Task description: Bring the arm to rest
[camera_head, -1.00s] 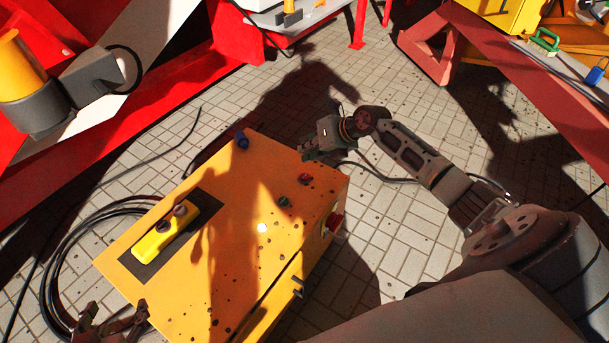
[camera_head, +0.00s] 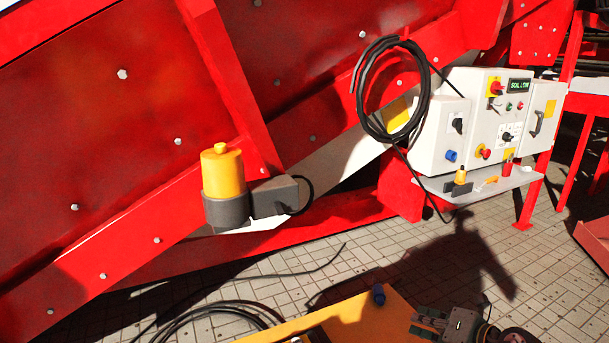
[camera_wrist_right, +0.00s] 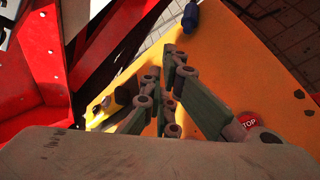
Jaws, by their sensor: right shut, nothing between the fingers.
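My right gripper (camera_head: 432,326) shows at the bottom edge of the head view, beside the right end of the yellow cabinet top (camera_head: 345,318). In the right wrist view its fingers (camera_wrist_right: 165,75) are shut and hold nothing. They are over or near the yellow surface (camera_wrist_right: 225,60); the gap between them cannot be told. Most of my right arm is below the head view. My left gripper is not in view now.
A red machine frame (camera_head: 110,190) fills the left and back, with a yellow and grey motor (camera_head: 224,175). A white control box (camera_head: 440,135) with a small shelf (camera_head: 490,187) stands at the right. A blue knob (camera_head: 378,294) rises from the cabinet. Black cable (camera_head: 215,312) lies on the tiled floor.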

